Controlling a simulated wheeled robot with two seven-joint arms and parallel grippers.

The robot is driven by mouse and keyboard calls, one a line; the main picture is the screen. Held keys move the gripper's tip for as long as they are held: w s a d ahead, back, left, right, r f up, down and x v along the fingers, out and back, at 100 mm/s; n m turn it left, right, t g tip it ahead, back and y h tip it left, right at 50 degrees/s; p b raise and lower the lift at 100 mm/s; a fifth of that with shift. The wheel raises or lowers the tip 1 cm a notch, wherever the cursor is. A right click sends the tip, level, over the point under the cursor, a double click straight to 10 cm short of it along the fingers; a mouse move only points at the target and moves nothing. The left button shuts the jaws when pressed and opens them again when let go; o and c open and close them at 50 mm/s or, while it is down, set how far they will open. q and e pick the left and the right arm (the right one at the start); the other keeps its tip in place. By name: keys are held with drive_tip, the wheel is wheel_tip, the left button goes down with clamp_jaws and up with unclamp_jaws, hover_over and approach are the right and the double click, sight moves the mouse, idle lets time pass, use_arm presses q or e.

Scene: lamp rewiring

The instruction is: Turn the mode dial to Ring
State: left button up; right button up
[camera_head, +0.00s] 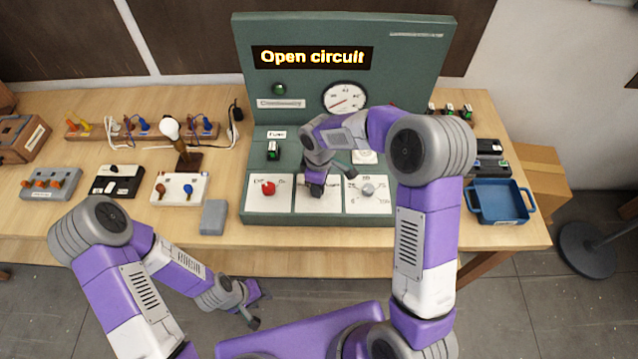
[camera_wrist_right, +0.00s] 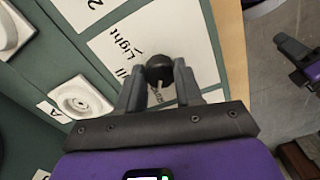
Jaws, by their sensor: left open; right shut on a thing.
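The mode dial is a round black knob (camera_wrist_right: 158,68) on a white label plate in the right wrist view. The plate reads "Light", with other words partly hidden by my fingers. My right gripper (camera_wrist_right: 157,84) is shut on the knob, one finger on each side. In the head view my right gripper (camera_head: 318,182) covers the knob at the middle white plate (camera_head: 308,208) of the green test panel (camera_head: 252,211). Which word the dial points to cannot be told. My left gripper (camera_head: 252,310) is open and empty, low in front of the table.
The panel's display (camera_head: 313,57) reads "Open circuit". A red knob (camera_head: 268,187) and a grey knob (camera_head: 368,189) flank the middle plate. A lamp (camera_head: 172,132), switch boxes and cables stand left; a blue tray (camera_head: 500,202) stands right.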

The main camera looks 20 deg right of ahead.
drive_tip(key=o, duration=1)
drive_tip(key=shift+o, duration=0.2)
wheel_tip(320, 180, up, 8)
drive_tip(key=shift+f, duration=0.2)
